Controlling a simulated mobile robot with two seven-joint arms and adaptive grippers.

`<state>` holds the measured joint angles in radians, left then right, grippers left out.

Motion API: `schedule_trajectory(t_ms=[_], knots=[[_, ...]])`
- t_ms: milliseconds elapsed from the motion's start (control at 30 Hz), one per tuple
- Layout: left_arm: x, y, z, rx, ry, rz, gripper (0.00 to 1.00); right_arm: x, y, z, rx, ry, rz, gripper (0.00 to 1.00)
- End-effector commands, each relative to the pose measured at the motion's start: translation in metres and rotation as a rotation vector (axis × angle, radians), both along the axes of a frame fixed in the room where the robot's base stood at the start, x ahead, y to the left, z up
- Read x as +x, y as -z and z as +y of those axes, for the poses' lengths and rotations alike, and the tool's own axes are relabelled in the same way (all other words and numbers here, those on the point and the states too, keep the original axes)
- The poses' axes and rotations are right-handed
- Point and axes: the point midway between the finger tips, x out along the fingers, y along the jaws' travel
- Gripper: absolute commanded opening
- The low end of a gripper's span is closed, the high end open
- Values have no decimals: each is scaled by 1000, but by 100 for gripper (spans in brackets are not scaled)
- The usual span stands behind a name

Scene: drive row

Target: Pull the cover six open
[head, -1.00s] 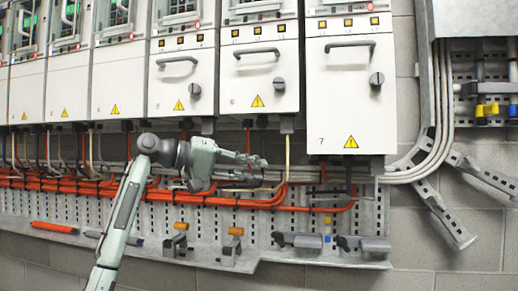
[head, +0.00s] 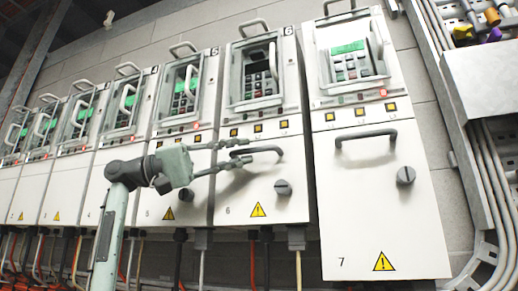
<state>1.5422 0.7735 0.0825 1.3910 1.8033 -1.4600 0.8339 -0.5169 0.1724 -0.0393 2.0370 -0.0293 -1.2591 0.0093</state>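Cover six (head: 232,190) is a white panel marked 6, with a bar handle (head: 268,149) near its top, a round knob (head: 283,187) and a yellow warning triangle. It looks shut, flush with the cabinet front. My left gripper (head: 247,151) reaches in from the left across cover five. Its two fingers point right and stand apart, one above the other, at the left end of the handle. That handle end appears between the fingertips in the picture; I cannot tell whether they touch it. My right gripper is out of view.
Cover seven (head: 375,225) stands to the right, larger, with its own handle (head: 365,135) and knob. Several similar drives run left. Above cover six is a display window (head: 258,72) with a handle. Cables hang below; a grey metal box (head: 492,75) is at upper right.

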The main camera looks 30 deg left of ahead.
Motion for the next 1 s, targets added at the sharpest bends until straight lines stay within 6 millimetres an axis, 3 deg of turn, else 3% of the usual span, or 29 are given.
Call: schedule_trajectory(t_ms=[233,600,767,1000], knots=[[18,-7,-28,2,1,1,20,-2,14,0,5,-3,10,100],[22,-8,-34,1,-1,1,20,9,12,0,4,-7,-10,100],[22,-8,-34,1,-1,1,0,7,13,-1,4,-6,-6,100],[22,-8,-33,1,-1,1,0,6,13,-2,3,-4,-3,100]])
